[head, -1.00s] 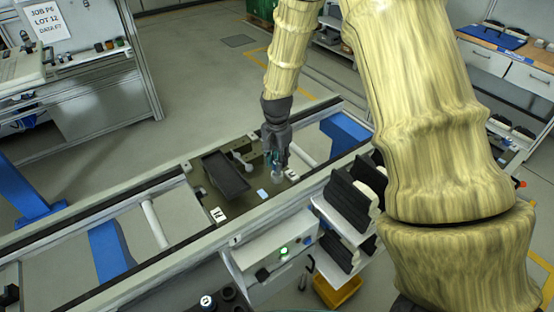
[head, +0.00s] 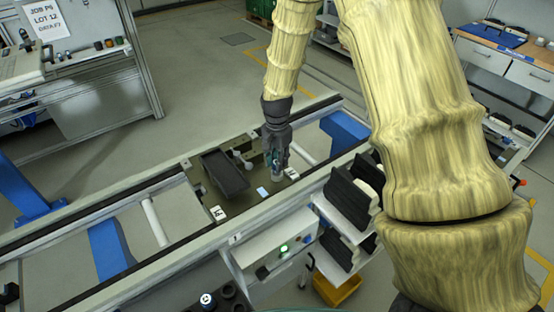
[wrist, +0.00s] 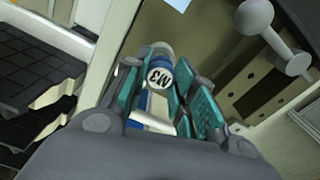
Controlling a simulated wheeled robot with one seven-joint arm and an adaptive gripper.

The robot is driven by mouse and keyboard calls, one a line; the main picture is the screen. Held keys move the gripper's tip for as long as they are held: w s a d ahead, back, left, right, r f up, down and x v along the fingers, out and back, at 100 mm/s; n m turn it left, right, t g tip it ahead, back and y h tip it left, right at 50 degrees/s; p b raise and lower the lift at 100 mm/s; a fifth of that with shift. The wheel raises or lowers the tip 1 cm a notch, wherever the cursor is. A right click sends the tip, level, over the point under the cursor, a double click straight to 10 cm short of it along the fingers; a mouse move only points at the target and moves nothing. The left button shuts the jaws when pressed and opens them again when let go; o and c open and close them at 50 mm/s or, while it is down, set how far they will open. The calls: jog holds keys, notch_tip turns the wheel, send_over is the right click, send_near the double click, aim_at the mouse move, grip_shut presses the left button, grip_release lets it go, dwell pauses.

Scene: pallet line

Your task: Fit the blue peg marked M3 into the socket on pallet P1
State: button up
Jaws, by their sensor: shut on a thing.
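My gripper (head: 275,158) is over the right part of the olive pallet (head: 243,202) on the conveyor. In the wrist view, my gripper (wrist: 165,105) is shut on the blue peg (wrist: 157,103), with teal pads on both sides of it. The peg's white face marked M3 (wrist: 158,76) shows between the fingers. A pale grey cylindrical end (wrist: 162,52) shows just beyond the label. I cannot tell whether it is part of the peg or the socket. The socket is not clearly seen, and how far the peg is in it cannot be told.
A grey knobbed bar (wrist: 272,37) is close right of the fingers. Black bins (head: 350,200) stand at the conveyor's front right.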

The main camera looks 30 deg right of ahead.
jog(key=shift+f, duration=0.75)
dwell(1.2)
dwell(0.3)
jog(key=o, duration=1.1)
jog(key=shift+o, duration=0.5)
jog(key=o, duration=0.3)
jog(key=shift+r, duration=0.1)
jog(key=shift+r+p, duration=2.3)
jog(key=shift+r, duration=1.15)
